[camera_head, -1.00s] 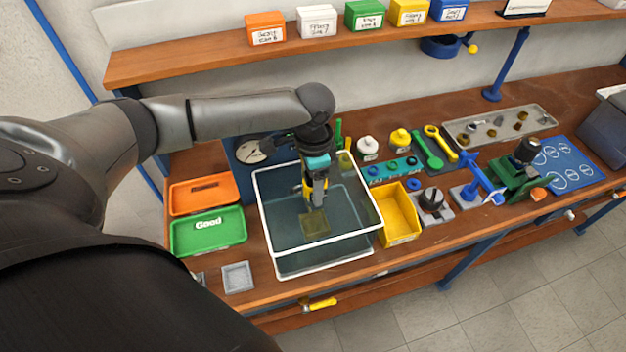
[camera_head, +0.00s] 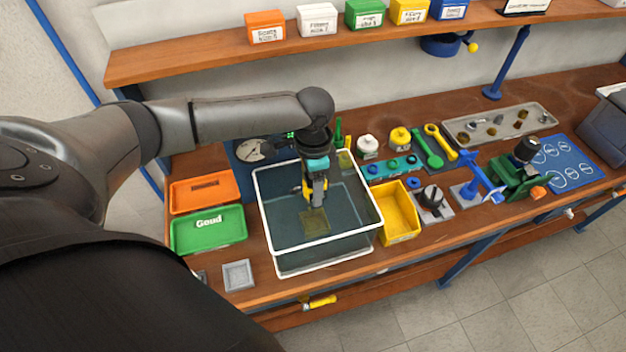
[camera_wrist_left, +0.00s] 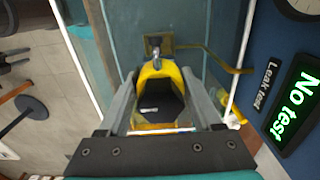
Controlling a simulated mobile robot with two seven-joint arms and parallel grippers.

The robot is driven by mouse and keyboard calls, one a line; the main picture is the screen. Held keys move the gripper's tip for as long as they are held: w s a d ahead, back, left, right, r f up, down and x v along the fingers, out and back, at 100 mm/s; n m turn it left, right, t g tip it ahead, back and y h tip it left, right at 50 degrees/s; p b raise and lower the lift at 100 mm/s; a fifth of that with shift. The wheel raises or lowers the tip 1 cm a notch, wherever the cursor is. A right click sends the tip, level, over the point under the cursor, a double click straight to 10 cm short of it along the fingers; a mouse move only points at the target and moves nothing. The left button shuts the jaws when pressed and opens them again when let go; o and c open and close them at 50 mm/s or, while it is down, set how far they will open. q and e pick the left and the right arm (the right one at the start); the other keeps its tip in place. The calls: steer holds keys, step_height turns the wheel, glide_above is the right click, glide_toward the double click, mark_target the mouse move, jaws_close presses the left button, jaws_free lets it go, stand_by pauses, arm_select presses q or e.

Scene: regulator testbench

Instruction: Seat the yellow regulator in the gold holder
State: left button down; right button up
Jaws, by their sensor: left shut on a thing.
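The yellow regulator (camera_wrist_left: 160,74) has a black face and sits between the two fingers of my left gripper (camera_wrist_left: 162,100) in the wrist view. The gripper is shut on it. In the head view my left gripper (camera_head: 317,196) points down inside the clear water tank (camera_head: 365,238), and a yellow bit of the regulator (camera_head: 307,187) shows beside the fingers. The gold holder (camera_head: 314,222) is a small square at the tank's bottom, just below the fingertips. Whether the regulator touches the holder cannot be told. My right gripper is out of view.
The tank's white rim surrounds my gripper. A yellow bin (camera_head: 399,222) stands right of the tank. Green (camera_head: 207,239) and orange (camera_head: 203,199) trays lie left. A panel with a green "No test" display (camera_wrist_left: 296,105) stands beside the tank.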

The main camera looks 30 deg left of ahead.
arm_select(q)
steer(key=shift+f+b, duration=0.3)
steer(key=shift+f, duration=3.7)
stand_by(4.0)
